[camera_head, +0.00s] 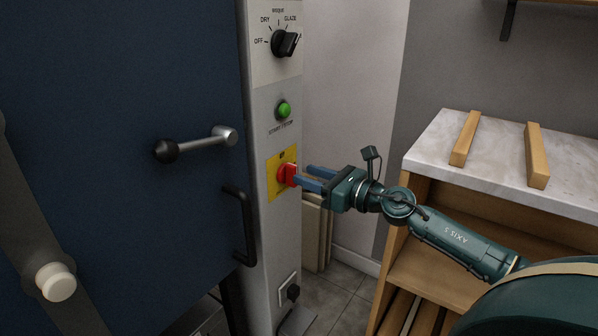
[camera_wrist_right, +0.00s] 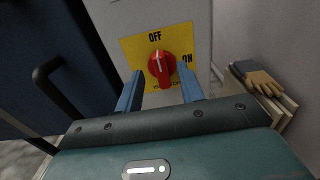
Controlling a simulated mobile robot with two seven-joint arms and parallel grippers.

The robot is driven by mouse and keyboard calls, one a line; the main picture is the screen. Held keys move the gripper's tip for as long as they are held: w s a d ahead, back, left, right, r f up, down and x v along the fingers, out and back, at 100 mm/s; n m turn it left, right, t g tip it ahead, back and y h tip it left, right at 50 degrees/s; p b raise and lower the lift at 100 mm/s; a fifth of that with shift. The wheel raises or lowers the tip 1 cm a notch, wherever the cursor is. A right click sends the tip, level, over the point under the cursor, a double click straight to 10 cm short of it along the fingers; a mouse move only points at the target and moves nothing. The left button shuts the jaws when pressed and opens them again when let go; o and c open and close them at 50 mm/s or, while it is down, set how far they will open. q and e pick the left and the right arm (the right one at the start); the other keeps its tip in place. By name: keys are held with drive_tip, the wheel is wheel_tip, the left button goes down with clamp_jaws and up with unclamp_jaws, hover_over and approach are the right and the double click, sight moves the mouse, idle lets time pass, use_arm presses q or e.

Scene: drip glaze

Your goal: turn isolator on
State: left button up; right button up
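The isolator is a red rotary knob (camera_head: 286,175) on a yellow plate (camera_head: 271,187), low on the kiln's grey side panel. In the right wrist view the red knob (camera_wrist_right: 161,67) shows a white line pointing up toward OFF; ON is printed to its right on the yellow plate (camera_wrist_right: 136,49). My right gripper (camera_head: 312,178) is at the knob, its blue fingers apart. In the right wrist view its fingertips (camera_wrist_right: 160,88) lie to either side of and just below the knob, with a gap visible on both sides. My left gripper is not in view.
Above the isolator are a green button (camera_head: 284,110) and a black selector (camera_head: 286,43). The blue door (camera_head: 120,90) has a lever (camera_head: 195,145) and a black handle (camera_head: 243,225) left of the panel. A marble-topped bench (camera_head: 500,165) stands right. Gloves (camera_wrist_right: 262,80) lie on boards beside the panel.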

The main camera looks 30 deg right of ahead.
sight(297, 172)
drive_tip(key=shift+x, duration=1.75)
drive_tip(key=shift+c, duration=0.5)
clamp_jaws()
